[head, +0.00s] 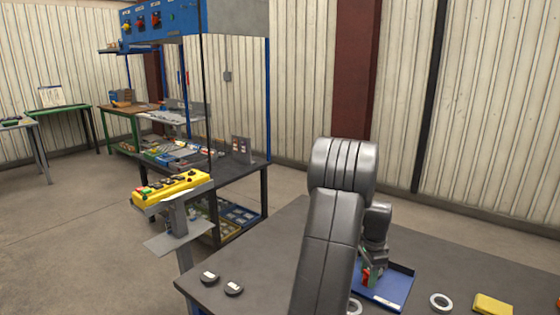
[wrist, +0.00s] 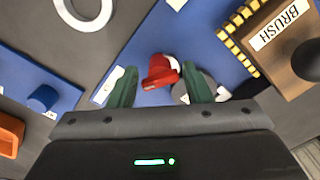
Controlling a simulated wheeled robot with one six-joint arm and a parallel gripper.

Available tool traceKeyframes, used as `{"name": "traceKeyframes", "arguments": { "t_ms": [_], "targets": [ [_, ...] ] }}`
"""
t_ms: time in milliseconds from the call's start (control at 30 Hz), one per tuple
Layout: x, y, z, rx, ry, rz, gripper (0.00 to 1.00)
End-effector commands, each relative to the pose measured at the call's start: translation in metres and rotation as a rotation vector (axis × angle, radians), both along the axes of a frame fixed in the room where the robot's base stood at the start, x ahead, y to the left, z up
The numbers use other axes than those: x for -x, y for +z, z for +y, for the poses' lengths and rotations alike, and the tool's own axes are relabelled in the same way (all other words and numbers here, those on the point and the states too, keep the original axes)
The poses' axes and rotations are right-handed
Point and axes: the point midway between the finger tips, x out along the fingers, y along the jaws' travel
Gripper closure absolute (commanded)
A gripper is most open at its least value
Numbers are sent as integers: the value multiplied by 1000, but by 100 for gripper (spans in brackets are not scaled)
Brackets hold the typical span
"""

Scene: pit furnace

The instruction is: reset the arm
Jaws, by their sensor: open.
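My arm reaches over the dark table (head: 240,270) in the head view, and its end is low over a blue tray (head: 398,288). In the wrist view my gripper (wrist: 160,86) has its two green fingers apart, with a red and white piece (wrist: 160,68) showing between them. The blue tray also shows in the wrist view (wrist: 205,45), beneath the red piece. A grey rounded thing (wrist: 203,84) is partly hidden behind the right finger. I cannot tell whether the fingers touch the red piece.
A brush (wrist: 285,38) with a label lies at the wrist view's upper right. A yellow control box (head: 170,188) stands on a post beyond.

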Motion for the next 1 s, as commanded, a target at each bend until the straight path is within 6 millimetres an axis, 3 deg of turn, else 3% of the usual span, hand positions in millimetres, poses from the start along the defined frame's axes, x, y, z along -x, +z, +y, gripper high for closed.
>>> {"name": "traceKeyframes", "arguments": {
  "t_ms": [167, 367, 933, 1000],
  "targets": [
    [0, 3, 0, 1, -3, -1, 55],
    [-1, 26, -1, 2, -9, -5, 55],
    [-1, 140, 0, 2, -9, -5, 55],
    [0, 125, 0, -1, -9, 4, 55]
  ]
}}
